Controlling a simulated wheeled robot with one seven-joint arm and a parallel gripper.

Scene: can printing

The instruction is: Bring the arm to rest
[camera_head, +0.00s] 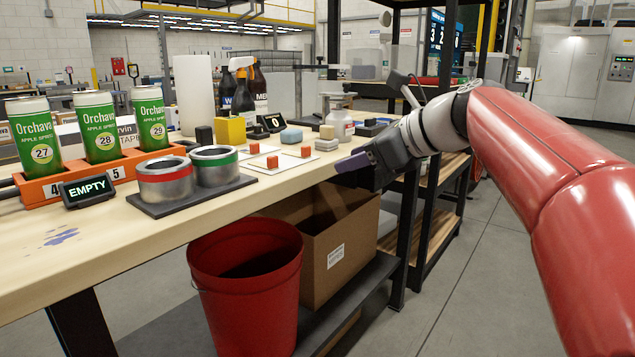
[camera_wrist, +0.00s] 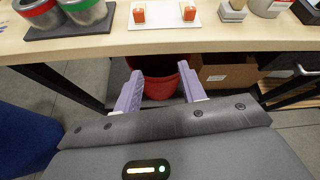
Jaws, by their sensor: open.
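My gripper (camera_wrist: 161,95) is open and empty in the wrist view, its two purple fingers spread apart. It hangs in front of the wooden table's (camera_wrist: 215,42) front edge, and the red bucket (camera_wrist: 158,80) shows below between the fingers. In the head view my gripper (camera_head: 352,163) is at the table's front edge, right of the white plate with orange cubes. My red arm reaches in from the right. From this side the gap between the fingers cannot be seen.
Green cans (camera_head: 98,127) stand in an orange rack (camera_head: 52,189) at the left. Two metal cups (camera_head: 165,181) sit on a dark base beside a white plate (camera_head: 262,166) with orange cubes. Under the table are a red bucket (camera_head: 247,290) and a cardboard box (camera_head: 340,235). The floor (camera_head: 480,290) is clear.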

